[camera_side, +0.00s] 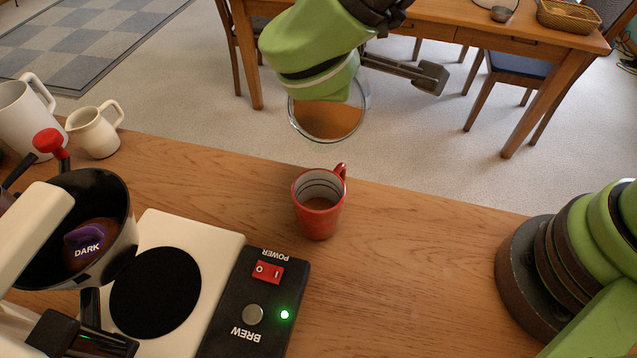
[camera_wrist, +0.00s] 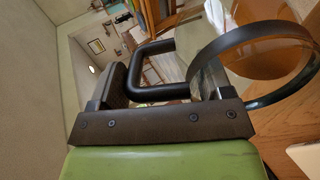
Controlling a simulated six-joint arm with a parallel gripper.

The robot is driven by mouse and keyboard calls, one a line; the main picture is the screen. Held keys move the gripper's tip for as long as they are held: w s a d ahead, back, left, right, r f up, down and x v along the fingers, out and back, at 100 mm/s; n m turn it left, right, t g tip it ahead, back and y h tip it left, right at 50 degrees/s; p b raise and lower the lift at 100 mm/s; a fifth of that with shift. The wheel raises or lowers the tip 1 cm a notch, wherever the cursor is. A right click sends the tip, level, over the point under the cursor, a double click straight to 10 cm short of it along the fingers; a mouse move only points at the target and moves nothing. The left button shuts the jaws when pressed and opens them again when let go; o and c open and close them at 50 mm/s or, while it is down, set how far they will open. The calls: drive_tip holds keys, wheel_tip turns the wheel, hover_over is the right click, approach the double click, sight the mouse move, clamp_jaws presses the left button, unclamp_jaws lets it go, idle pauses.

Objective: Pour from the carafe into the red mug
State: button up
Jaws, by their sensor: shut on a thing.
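The red mug (camera_side: 318,222) stands upright on the wooden counter, its handle toward the back right. Its pale inside shows, with some brown at the bottom. The glass carafe (camera_side: 330,118) holds brown liquid and hangs in the air above and behind the mug, apart from it. My green wrist covers its upper part, so its tilt is hard to tell. In the wrist view the carafe's black handle (camera_wrist: 158,92) and its dark rim band show. My gripper (camera_side: 425,78) is shut on that handle, partly hidden behind my wrist. No stream of liquid shows.
The coffee maker, with its round black hot plate (camera_side: 155,290) and lit green light, fills the front left. A cream pitcher (camera_side: 95,130) and a white mug (camera_side: 28,115) stand at the left. Counter right of the red mug is clear. A wooden table (camera_side: 450,25) stands beyond.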

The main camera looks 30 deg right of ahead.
drive_tip(key=shift+s+a+r+t+h, duration=0.65)
drive_tip(key=shift+s+r+t+h, duration=0.1)
drive_tip(key=shift+t, duration=0.25)
idle(0.9)
drive_tip(key=shift+s+a+r+t+h, duration=0.2)
drive_tip(key=shift+s+a+t+h, duration=0.15)
drive_tip(key=shift+s+a, duration=0.25)
idle(0.7)
